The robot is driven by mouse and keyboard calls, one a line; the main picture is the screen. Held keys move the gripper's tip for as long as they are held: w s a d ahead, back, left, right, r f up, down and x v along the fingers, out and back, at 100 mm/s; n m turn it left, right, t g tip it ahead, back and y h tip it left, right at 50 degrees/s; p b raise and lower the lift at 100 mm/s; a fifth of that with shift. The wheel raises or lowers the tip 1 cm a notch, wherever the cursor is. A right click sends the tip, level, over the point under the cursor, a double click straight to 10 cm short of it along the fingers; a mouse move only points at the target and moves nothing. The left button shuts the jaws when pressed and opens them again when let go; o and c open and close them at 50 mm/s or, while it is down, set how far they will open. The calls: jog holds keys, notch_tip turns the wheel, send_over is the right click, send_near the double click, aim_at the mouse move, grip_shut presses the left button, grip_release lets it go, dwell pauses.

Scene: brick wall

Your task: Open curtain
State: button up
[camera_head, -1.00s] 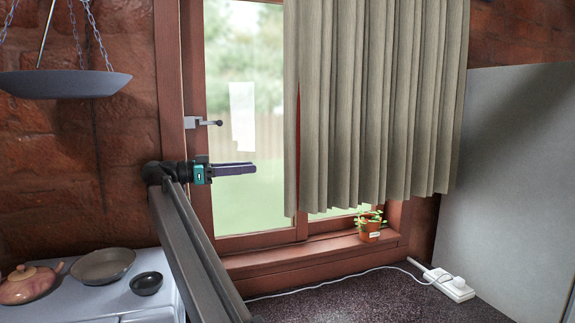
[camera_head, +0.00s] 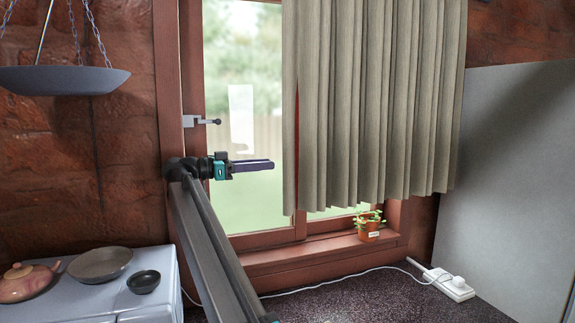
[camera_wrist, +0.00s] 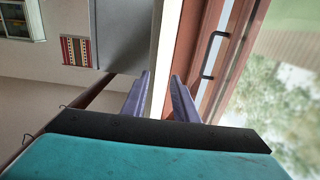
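The grey-beige pleated curtain (camera_head: 375,100) hangs over the right part of the window (camera_head: 243,80). Its left edge hangs free, and the left pane is mostly uncovered. My gripper (camera_head: 271,163) is level in front of the left pane, its fingers pointing right, just left of the curtain's left edge in the head view. A small gap shows between fingertips and curtain there; the depth between them is hard to judge. In the wrist view my gripper (camera_wrist: 160,76) has its two purple fingers apart with nothing held between them. I cannot make out the curtain clearly in that view.
A window handle (camera_head: 203,121) sticks out above my gripper. A potted plant (camera_head: 369,225) stands on the sill below the curtain. A hanging pan (camera_head: 65,80) and a stove (camera_head: 95,285) with cookware are at left. A white power strip (camera_head: 450,285) lies at right.

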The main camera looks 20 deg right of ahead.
aim_at(286, 163)
jog(key=shift+d+p, duration=1.2)
jog(key=shift+d, duration=2.8)
grip_shut()
